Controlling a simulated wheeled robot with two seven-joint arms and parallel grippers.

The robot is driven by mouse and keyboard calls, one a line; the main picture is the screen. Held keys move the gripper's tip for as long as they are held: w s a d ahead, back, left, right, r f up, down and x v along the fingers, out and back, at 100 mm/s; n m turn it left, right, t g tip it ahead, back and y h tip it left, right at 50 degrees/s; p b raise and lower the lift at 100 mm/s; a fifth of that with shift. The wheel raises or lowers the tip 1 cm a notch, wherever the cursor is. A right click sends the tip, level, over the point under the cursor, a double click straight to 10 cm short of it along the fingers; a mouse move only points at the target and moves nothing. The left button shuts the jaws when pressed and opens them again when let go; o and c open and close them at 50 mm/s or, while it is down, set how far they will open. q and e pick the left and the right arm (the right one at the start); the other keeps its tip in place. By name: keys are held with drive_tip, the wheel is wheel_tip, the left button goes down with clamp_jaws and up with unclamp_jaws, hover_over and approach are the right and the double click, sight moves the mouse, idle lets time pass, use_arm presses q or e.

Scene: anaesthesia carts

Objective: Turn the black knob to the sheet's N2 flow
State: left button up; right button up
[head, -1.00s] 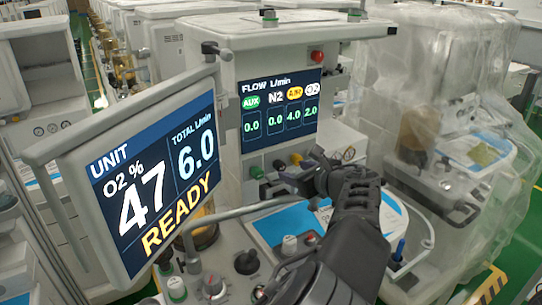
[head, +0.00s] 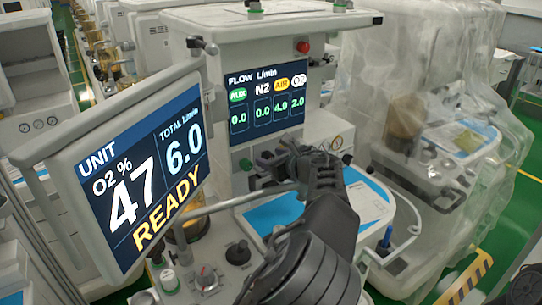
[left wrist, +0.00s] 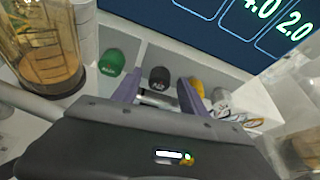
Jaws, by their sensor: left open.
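The black knob (left wrist: 158,78) sits in the row of knobs below the flow screen, between a green and a yellow knob. In the left wrist view it stands just beyond and between the open fingers of my left gripper (left wrist: 161,92), with no clear contact. In the head view my left gripper (head: 277,160) is in front of the knob row and largely hides the black knob. The flow screen (head: 268,98) reads N2 0.0. A white sheet (head: 368,202) lies on the worktop; its text is unreadable.
A green knob (left wrist: 112,62), a yellow knob (left wrist: 192,88) and a white knob (left wrist: 221,99) flank the black one closely. A large tilted monitor (head: 135,170) stands at left, showing total 6.0. A clear cylinder (left wrist: 42,45) is left of the knobs.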

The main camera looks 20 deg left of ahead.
use_arm(q)
drive_tip(key=shift+w+a+f, duration=0.15)
drive_tip(key=shift+w+a, duration=0.05)
clamp_jaws()
idle(0.5)
